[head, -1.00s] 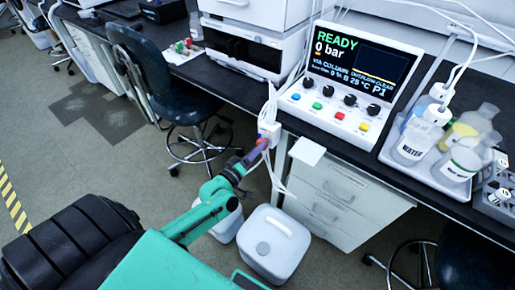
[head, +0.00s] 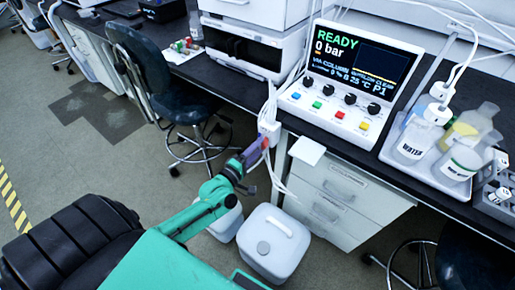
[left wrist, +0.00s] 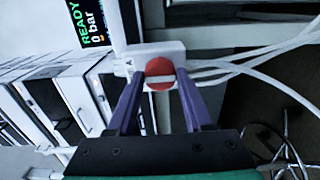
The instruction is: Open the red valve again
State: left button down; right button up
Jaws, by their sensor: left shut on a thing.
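The red valve (left wrist: 160,82) is a round red knob with a white bar across it, on a white block (left wrist: 145,55) with tubing. My left gripper (left wrist: 160,98) has its purple fingers on either side of the knob, shut on it. In the left wrist view the white bar runs level across the picture. In the head view my left gripper (head: 262,148) reaches the white block (head: 269,130) at the bench's front edge and mostly hides the knob. My right gripper is not in view.
The control unit (head: 355,75) on the bench reads READY and 0 bar. A tray (head: 455,185) of bottles stands to the right. White canisters (head: 274,245) stand on the floor below the valve. White tubes (left wrist: 260,55) run right from the block. A chair (head: 150,80) stands at the left.

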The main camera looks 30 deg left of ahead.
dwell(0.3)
pick_arm(q)
jog(key=shift+c, duration=1.5)
grip_release()
jog(key=s+a, duration=0.2)
jog(key=s, duration=1.2)
jog(key=shift+s, duration=0.25)
